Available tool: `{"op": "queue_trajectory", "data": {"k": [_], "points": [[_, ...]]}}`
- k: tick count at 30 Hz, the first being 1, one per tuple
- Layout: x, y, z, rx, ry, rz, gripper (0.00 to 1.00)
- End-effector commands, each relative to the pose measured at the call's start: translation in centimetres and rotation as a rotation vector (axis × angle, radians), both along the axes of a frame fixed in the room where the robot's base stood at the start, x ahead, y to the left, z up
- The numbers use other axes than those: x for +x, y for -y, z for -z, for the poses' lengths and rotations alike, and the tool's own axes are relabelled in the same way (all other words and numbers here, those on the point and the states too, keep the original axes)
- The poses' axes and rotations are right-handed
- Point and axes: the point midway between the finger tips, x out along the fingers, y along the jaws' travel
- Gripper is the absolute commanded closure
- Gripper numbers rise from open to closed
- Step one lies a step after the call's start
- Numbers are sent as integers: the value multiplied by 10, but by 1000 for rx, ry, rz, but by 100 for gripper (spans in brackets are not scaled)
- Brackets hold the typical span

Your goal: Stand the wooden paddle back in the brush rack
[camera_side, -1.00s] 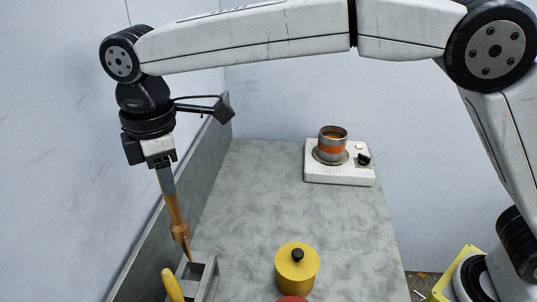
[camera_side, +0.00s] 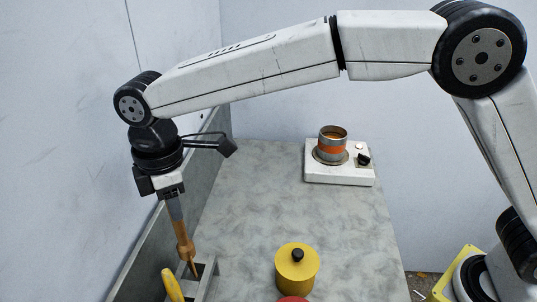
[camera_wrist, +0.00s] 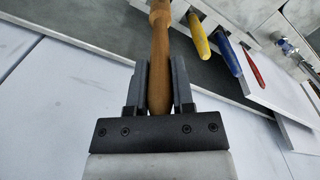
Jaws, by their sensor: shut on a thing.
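The wooden paddle (camera_side: 184,246) is brown and held nearly upright, tilted slightly, with its narrow end pointing down. My gripper (camera_side: 177,218) is shut on its upper part. In the wrist view, the paddle (camera_wrist: 160,50) lies between the two dark fingers of my gripper (camera_wrist: 160,72). The grey brush rack (camera_side: 208,281) is at the bottom of the side view, beside the wall ledge. The paddle's lower tip overlaps the rack's far end in the side view; I cannot tell if it is inside a slot.
A yellow-handled tool (camera_side: 172,284) leans at the rack. The wrist view shows blue (camera_wrist: 228,52) and red (camera_wrist: 254,66) handles nearby. A yellow lidded pot (camera_side: 297,272) stands right of the rack. A metal cup (camera_side: 332,140) sits on a white hotplate (camera_side: 340,178) at the back. The middle counter is clear.

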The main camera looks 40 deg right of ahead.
Motion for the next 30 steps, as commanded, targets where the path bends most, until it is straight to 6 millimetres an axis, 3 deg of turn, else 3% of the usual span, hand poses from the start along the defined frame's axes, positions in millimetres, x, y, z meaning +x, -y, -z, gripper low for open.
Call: {"op": "queue_trajectory", "data": {"k": [30], "points": [[0,0,57,-1,-2,0,100]]}}
